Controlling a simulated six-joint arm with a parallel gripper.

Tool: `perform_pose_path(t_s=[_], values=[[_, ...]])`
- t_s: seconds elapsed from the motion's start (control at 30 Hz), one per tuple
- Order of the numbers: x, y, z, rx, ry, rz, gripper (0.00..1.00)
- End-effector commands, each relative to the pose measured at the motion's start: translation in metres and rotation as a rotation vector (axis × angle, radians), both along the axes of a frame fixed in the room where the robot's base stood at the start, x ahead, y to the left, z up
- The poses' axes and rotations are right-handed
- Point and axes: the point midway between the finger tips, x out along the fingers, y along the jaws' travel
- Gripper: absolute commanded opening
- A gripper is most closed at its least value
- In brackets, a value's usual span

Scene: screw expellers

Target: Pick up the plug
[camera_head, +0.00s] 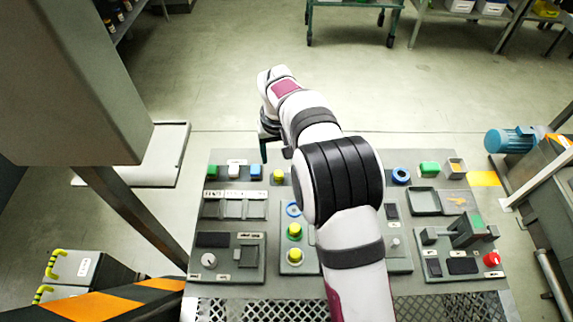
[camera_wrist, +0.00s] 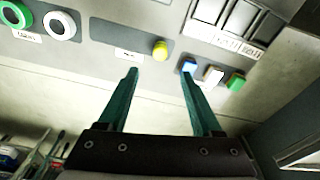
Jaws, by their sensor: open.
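A small round yellow piece (camera_head: 278,175), which looks like the plug, stands near the back edge of the grey panel. In the wrist view the yellow piece (camera_wrist: 160,48) appears between and just beyond my fingertips, apart from them. My gripper (camera_wrist: 160,72) is open, with two teal fingers and nothing between them. In the head view my gripper (camera_head: 264,147) is above the panel's back edge, up and left of the yellow piece. I cannot tell the exact height gap.
Blue (camera_head: 256,171), white (camera_head: 234,170) and green (camera_head: 211,171) blocks sit left of the yellow piece. My arm hides the panel's middle.

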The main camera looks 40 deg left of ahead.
Motion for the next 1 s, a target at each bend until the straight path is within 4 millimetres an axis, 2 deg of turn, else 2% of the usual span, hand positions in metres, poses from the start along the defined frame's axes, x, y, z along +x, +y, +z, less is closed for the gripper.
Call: perform_pose_path(t_s=[0.03,0.1,0.27,0.4,0.5,0.73,0.77,1.0], values=[[0.001,0.0,-0.013,-0.003,0.002,-0.001,0.66],[0.002,0.002,-0.027,-0.002,0.003,-0.002,0.66],[0.003,0.003,-0.047,-0.001,0.001,-0.003,0.66],[0.001,0.002,-0.077,-0.001,0.001,-0.003,0.66],[0.002,0.003,-0.09,0.001,-0.001,-0.004,0.66],[0.003,0.004,-0.093,0.002,-0.002,-0.005,0.66],[0.003,0.004,-0.093,0.002,-0.002,-0.005,0.63],[0.003,0.004,-0.093,0.001,-0.001,-0.005,0.2]])
